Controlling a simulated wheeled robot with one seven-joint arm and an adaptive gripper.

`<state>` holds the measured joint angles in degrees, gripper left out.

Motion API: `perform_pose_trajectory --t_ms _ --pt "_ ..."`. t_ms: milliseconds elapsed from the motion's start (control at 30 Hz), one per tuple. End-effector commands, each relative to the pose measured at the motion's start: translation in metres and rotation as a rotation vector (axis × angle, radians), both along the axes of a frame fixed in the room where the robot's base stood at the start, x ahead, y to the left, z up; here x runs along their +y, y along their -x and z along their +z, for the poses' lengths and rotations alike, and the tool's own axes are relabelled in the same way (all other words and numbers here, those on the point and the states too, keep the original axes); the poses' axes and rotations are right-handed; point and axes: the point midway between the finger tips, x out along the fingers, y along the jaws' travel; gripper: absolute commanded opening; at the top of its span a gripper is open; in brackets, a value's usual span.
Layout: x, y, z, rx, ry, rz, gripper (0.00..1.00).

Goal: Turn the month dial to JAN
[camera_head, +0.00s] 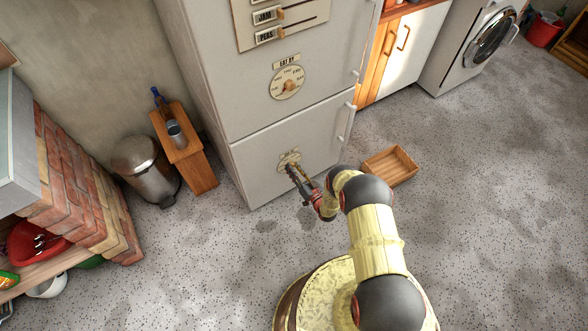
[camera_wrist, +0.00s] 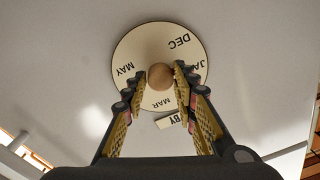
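The month dial (camera_wrist: 148,45) is a round cream plate on the grey fridge front, with a round wooden knob (camera_wrist: 160,76) at its centre. In the wrist view DEC is at the top, the partly hidden JAN at the right, MAR at the bottom and MAY at the left. No pointer mark can be made out on the knob. My gripper (camera_wrist: 158,72) is open, one finger on each side of the knob; contact cannot be made out. In the head view the dial (camera_head: 289,157) is on the lower fridge door, partly hidden by my gripper (camera_head: 291,168).
Above it is another dial (camera_head: 287,83) under an EAT BY label, and a slider panel (camera_head: 283,20). A wooden tray (camera_head: 390,166) lies on the floor right of my arm. A bin (camera_head: 147,170) and wooden stand (camera_head: 184,150) are at the left.

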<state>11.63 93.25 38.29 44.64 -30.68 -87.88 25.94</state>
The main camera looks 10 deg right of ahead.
Motion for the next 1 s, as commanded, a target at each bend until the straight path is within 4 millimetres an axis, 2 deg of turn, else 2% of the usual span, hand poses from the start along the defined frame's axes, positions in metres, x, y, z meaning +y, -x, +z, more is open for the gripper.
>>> perform_pose_trajectory --t_ms 233,567,733,1000 --pt "0.000 0.000 0.000 -0.001 0.000 0.000 0.43" --pt "-0.001 0.002 0.000 -0.001 0.000 0.000 0.43" --pt "-0.009 0.021 -0.001 0.001 0.000 -0.003 0.43" --pt "-0.027 0.072 -0.002 0.001 -0.001 -0.003 0.43"
